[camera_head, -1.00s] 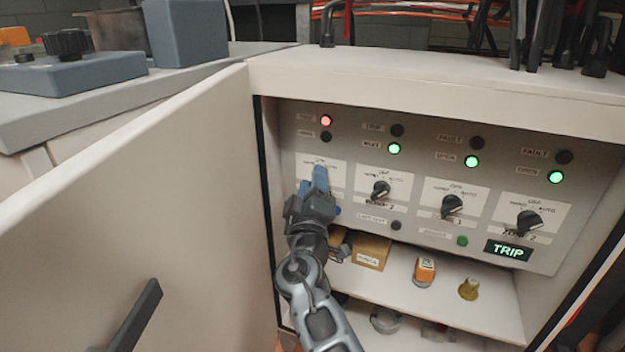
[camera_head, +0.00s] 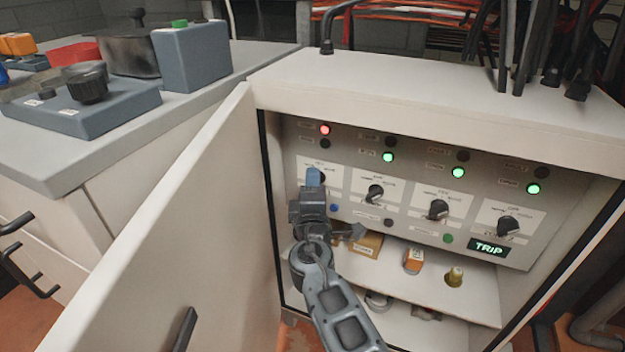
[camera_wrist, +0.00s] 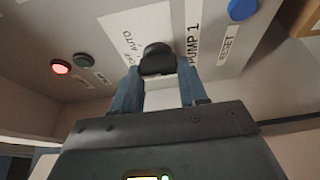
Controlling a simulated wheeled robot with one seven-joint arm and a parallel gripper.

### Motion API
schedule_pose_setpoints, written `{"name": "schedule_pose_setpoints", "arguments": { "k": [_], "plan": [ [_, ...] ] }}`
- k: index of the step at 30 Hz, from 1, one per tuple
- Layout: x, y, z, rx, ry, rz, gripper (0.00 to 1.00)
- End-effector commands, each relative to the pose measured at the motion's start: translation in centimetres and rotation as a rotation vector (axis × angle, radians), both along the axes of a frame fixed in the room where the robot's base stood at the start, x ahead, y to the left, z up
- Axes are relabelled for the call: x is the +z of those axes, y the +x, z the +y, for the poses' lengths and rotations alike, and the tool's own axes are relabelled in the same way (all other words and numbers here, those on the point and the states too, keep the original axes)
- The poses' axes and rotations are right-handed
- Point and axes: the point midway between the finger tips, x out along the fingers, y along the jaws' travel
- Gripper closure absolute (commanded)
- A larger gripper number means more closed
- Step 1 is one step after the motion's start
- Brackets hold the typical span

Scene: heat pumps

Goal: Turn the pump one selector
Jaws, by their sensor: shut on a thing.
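The pump one selector (camera_wrist: 157,60) is a black knob on a white label plate, with "PUMP 1" printed beside it in the wrist view. My gripper (camera_wrist: 160,88) has its two blue fingers on either side of this knob and is shut on it. In the head view my gripper (camera_head: 313,178) reaches the leftmost selector of the panel (camera_head: 352,215) and hides most of it. A red lamp (camera_head: 324,130) glows above this selector. The knob's exact pointer direction is hard to tell.
Three other black selectors, the nearest of them (camera_head: 375,193), sit to the right under green lamps. A lit TRIP sign (camera_head: 488,248) is at lower right. A blue reset button (camera_wrist: 243,9) is close to my fingers. The open cabinet door (camera_head: 190,215) stands left of my arm.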

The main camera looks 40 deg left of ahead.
Motion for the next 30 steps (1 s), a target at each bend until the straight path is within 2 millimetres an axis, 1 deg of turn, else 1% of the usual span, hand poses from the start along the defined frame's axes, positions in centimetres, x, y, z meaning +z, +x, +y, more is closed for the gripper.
{"name": "schedule_pose_setpoints", "arguments": {
  "k": [13, 14, 15, 21, 30],
  "plan": [
    [-0.08, -0.1, 0.09, 0.002, -0.011, -0.002, 0.88],
    [-0.08, -0.1, 0.09, 0.002, -0.011, -0.002, 0.56],
    [-0.08, -0.1, 0.09, 0.002, -0.011, -0.002, 0.52],
    [-0.05, -0.06, 0.05, 0.001, -0.01, -0.002, 0.33],
    [-0.02, -0.19, -0.11, 0.0, -0.01, -0.001, 0.32]
  ]
}}
